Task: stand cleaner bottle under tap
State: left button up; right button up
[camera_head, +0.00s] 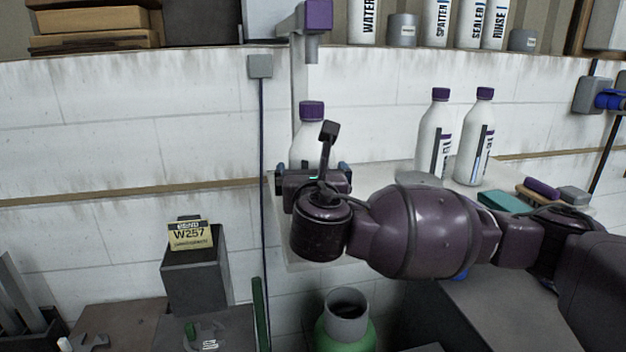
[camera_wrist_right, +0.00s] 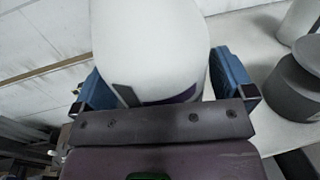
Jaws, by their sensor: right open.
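A white cleaner bottle (camera_head: 304,145) with a purple cap stands upright at the left end of the white ledge (camera_head: 392,172). The tap (camera_head: 313,48), with a purple body and grey spout, is above the bottle in the head view, with a gap between spout and cap. My right gripper (camera_head: 313,172) is open, its blue-padded fingers on either side of the bottle. In the right wrist view the white bottle body (camera_wrist_right: 150,45) fills the space between the fingers. The bottle's base is hidden behind my gripper. My left gripper is not in view.
Two similar bottles (camera_head: 436,130) (camera_head: 475,140) stand further right on the ledge. A grey round object (camera_wrist_right: 296,88) shows right of my gripper in the wrist view. A teal block (camera_head: 503,203) and purple brush-like item (camera_head: 541,187) lie at the right. A green cylinder (camera_head: 345,335) stands below.

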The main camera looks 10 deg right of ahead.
pick_arm(q)
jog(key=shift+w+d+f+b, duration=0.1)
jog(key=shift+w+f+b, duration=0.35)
jog(key=shift+b, duration=0.45)
pick_arm(e)
jog(key=s+a, duration=0.2)
jog(key=s, duration=1)
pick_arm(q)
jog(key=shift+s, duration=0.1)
